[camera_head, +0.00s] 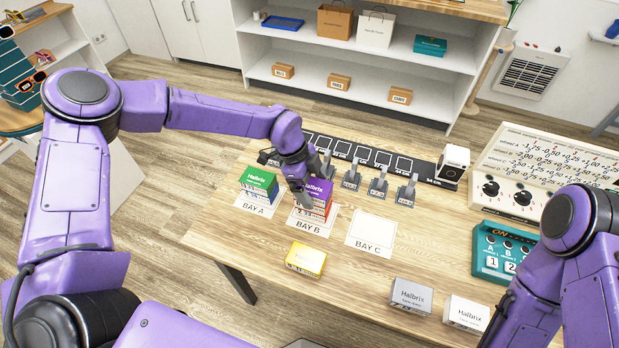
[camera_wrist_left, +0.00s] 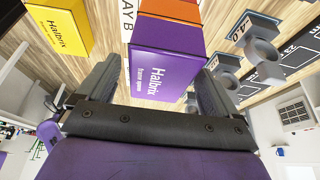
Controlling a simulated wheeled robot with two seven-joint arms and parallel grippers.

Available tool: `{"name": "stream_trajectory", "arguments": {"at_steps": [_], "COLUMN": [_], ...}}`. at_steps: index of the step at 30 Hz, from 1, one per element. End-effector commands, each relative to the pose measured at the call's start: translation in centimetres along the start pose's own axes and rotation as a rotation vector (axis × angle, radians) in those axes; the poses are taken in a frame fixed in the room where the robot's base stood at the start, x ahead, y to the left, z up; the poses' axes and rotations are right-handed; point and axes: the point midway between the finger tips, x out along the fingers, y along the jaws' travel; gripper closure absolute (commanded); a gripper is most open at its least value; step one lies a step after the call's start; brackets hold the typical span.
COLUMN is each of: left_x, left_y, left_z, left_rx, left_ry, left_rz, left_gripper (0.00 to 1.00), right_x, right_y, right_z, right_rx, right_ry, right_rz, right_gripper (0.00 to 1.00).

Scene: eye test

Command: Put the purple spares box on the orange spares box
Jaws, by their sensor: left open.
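The purple spares box (camera_head: 319,188) tops the stack at bay B on the table. It also shows in the wrist view (camera_wrist_left: 165,72), label side toward the camera. The orange spares box (camera_wrist_left: 213,13) shows directly beyond it in the stack, and the two look squared up. My left gripper (camera_head: 305,198) is at this stack, open, its fingers on either side of the purple box (camera_wrist_left: 158,95). Small gaps seem to show beside the box; I cannot tell if a finger touches it. My right arm shows at the right, but its gripper is not visible.
A stack with a green box (camera_head: 259,181) on top stands at bay A, left. The bay C card (camera_head: 371,233) is empty. Yellow (camera_head: 306,259), grey (camera_head: 411,295) and white (camera_head: 467,313) boxes lie nearer. Several small grey stands (camera_head: 378,187) line the back.

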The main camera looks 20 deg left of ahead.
Motion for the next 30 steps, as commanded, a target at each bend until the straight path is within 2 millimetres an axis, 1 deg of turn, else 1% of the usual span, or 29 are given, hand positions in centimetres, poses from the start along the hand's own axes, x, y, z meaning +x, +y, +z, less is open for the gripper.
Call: {"name": "stream_trajectory", "arguments": {"at_steps": [2,9,12,15,19,30], "left_x": [-1.2,-7.3,-9.4,-10.8,-11.5,-11.6], "left_y": [-0.1,-0.1,-0.1,-0.1,0.0,0.0], "left_z": [0.0,0.1,0.1,0.0,0.0,0.0], "left_rx": [0.0,0.001,0.0,0.0,0.001,0.001], "left_ry": [0.001,0.001,0.001,0.0,0.0,0.0], "left_rz": [-0.005,-0.007,-0.006,-0.003,0.0,0.0], "left_gripper": [0.06,0.06,0.06,0.06,0.06,0.06], "right_x": [0.4,1.5,1.8,2.0,2.0,2.0], "right_y": [0.0,-0.1,-0.2,-0.2,-0.2,-0.2], "right_z": [0.2,0.6,0.8,0.8,0.8,0.8], "right_rx": [0.0,0.0,0.0,0.0,0.0,0.0], "right_ry": [0.0,0.0,0.0,0.0,0.0,0.0], "right_rz": [0.0,0.0,0.0,0.0,0.0,0.0], "right_gripper": [0.06,0.06,0.06,0.06,0.06,0.06]}}
